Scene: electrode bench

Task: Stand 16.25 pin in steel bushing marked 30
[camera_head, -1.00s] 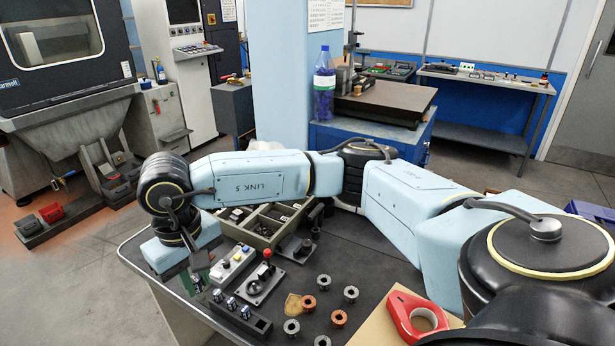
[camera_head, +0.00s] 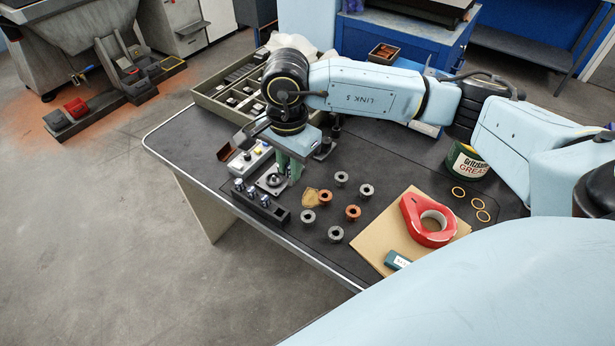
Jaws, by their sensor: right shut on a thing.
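My right gripper (camera_head: 290,172) points down over the bench, just left of the bushings. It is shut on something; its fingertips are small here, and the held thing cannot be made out. Grey steel bushings (camera_head: 341,177), (camera_head: 366,190), (camera_head: 308,216) and (camera_head: 336,233) stand apart on the dark bench mat. Two copper-coloured bushings (camera_head: 326,196), (camera_head: 353,211) stand among them. The number marks are too small to read. A dark block (camera_head: 271,211) holding several upright pins lies left of the bushings. My left gripper is not in view.
A control box (camera_head: 245,163) and a plate with a round fitting (camera_head: 271,181) sit close to the gripper. A grease tin (camera_head: 465,161) and a divided tray (camera_head: 210,99) stand farther back.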

